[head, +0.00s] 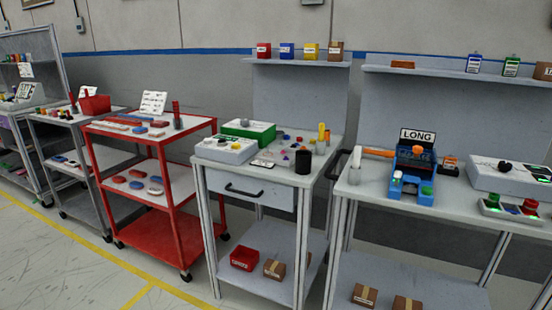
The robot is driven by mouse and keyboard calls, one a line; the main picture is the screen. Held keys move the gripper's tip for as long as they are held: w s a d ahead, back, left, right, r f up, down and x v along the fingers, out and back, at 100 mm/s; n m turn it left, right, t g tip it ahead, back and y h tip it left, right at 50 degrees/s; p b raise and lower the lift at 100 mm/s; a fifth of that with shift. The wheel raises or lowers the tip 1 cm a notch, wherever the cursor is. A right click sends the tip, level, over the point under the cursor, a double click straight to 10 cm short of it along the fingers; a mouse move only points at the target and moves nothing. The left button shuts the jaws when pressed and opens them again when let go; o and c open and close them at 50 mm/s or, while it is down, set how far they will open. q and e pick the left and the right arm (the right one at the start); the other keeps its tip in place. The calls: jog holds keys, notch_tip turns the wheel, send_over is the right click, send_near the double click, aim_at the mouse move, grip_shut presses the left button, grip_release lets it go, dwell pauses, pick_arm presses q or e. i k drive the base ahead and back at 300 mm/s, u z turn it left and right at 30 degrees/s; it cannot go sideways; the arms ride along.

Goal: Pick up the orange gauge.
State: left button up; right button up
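A blue module (412,172) with a sign reading LONG (417,136) stands on the right grey workbench (375,188). Orange shows inside its upper part, and a white and a green part show on its front. A long orange bar (375,152), which looks like the orange gauge, lies left of the module, its left end at a grey upright piece (356,158). A smaller orange piece (449,161) sits on a dark base right of the module. I cannot tell for sure which orange piece is the gauge. Neither of my grippers is in view.
Right of the module are a white box (502,177) and a grey button panel (511,208). A shelf (450,75) hangs behind. Left stand another workbench (215,182) and a red cart (185,232). The floor at lower left is clear.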

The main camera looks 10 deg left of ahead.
aim_at(327, 137)
jog(key=z, duration=1.4)
jog(key=i, duration=1.1)
jog(key=u, duration=0.65)
